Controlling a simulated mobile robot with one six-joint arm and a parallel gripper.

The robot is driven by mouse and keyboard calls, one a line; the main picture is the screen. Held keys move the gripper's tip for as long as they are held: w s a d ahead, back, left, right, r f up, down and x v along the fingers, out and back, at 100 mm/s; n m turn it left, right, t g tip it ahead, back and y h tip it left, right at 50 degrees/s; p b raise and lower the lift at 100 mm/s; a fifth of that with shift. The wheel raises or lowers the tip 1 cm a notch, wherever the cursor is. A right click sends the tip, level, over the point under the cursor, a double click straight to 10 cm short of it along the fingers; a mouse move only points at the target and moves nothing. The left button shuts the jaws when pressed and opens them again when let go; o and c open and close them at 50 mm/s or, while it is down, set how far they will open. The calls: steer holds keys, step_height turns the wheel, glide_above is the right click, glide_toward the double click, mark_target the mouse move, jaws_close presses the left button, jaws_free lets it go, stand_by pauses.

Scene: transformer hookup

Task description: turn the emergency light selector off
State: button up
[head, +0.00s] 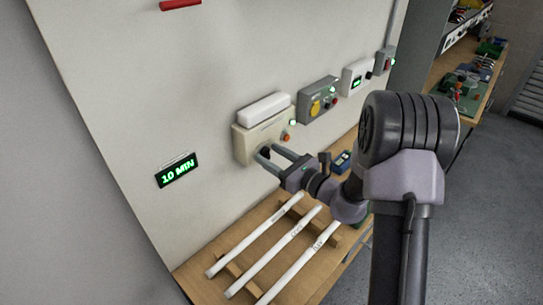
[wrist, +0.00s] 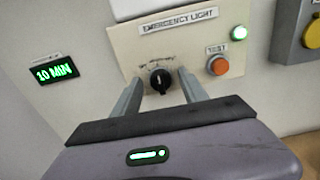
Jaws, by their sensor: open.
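The emergency light box (head: 243,142) is a cream panel on the white wall, with a white lamp housing (head: 264,109) on top. In the wrist view its label reads EMERGENCY LIGHT (wrist: 180,19). Its selector (wrist: 160,80) is a black round knob with a pale pointer line standing close to upright; the small position lettering above it is too blurred to read fully. My gripper (wrist: 159,84) is open, with one finger on each side of the selector. I cannot tell whether either finger touches it. In the head view the fingers (head: 268,153) reach the panel front and partly hide the knob.
An orange TEST button (wrist: 219,66) and a lit green lamp (wrist: 239,33) sit right of the selector. A 10 MIN display (head: 177,171) is on the wall at left. A grey box with a yellow knob (head: 315,108) is farther right. White labelled rods (head: 287,247) lie on the bench below.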

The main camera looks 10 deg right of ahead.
steer(key=shift+c, duration=0.4)
jaws_close()
steer(key=shift+f+b, duration=0.1)
steer(key=shift+b, duration=0.3)
steer(key=n+b, duration=0.3)
steer(key=b, duration=0.1)
steer(key=shift+f+n, duration=0.15)
steer(key=shift+n, duration=0.25)
steer(key=n+b, duration=0.2)
steer(key=b, duration=0.2)
steer(key=shift+a+n, duration=0.1)
steer(key=shift+n, duration=0.3)
steer(key=shift+n+b, duration=0.6)
steer(key=shift+b, duration=0.2)
steer(key=shift+r, duration=0.2)
